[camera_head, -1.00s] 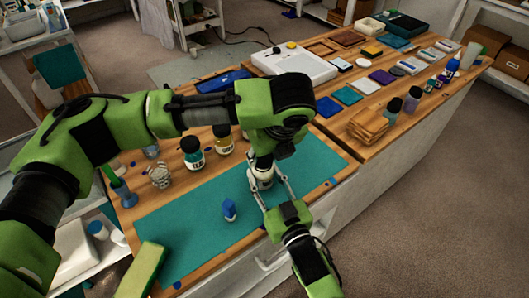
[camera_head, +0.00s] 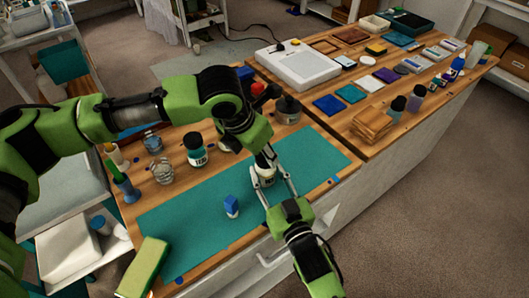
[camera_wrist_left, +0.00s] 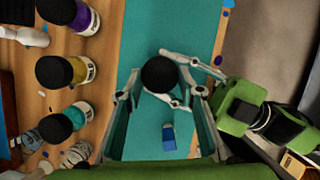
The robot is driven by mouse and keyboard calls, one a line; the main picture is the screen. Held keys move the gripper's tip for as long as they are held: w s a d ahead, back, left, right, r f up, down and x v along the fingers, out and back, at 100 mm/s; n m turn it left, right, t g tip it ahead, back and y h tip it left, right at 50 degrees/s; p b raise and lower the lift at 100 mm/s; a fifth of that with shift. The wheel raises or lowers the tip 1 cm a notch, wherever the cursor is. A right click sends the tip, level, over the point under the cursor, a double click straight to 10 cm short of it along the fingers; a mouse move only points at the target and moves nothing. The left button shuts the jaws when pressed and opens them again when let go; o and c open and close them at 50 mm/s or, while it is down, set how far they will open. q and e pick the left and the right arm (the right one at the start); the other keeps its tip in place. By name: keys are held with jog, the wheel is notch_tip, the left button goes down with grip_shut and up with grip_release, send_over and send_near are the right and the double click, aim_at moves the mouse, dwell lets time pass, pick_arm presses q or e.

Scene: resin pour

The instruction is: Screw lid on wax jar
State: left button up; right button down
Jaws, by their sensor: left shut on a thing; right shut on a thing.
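The wax jar (camera_head: 268,182) stands upright on the teal mat, a small pale jar mostly covered by grippers. Its round black lid (camera_wrist_left: 160,75) shows from above in the left wrist view and hides the jar's mouth. My left gripper (camera_head: 265,162) comes down from above and is shut on the lid, one finger on each side. My right gripper (camera_head: 272,188) reaches in from the front edge and is shut around the jar body. It comes in from the right in the left wrist view (camera_wrist_left: 180,76). Whether lid and jar threads are engaged is hidden.
A blue-capped small item (camera_head: 231,206) stands on the teal mat (camera_head: 185,225) close by. Dark-lidded jars (camera_head: 195,150) and glasses (camera_head: 162,170) line the mat's back. A green-yellow block (camera_head: 144,268) lies at the front left. Wooden coasters (camera_head: 372,124) are at the right.

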pick_arm(q)
jog(key=m, duration=0.2)
jog(key=m+g+h, duration=0.1)
jog(key=m, duration=0.1)
jog(key=shift+w+a, duration=0.15)
jog(key=o, duration=0.7)
jog(key=shift+r, duration=2.3)
jog(key=shift+c, duration=0.3)
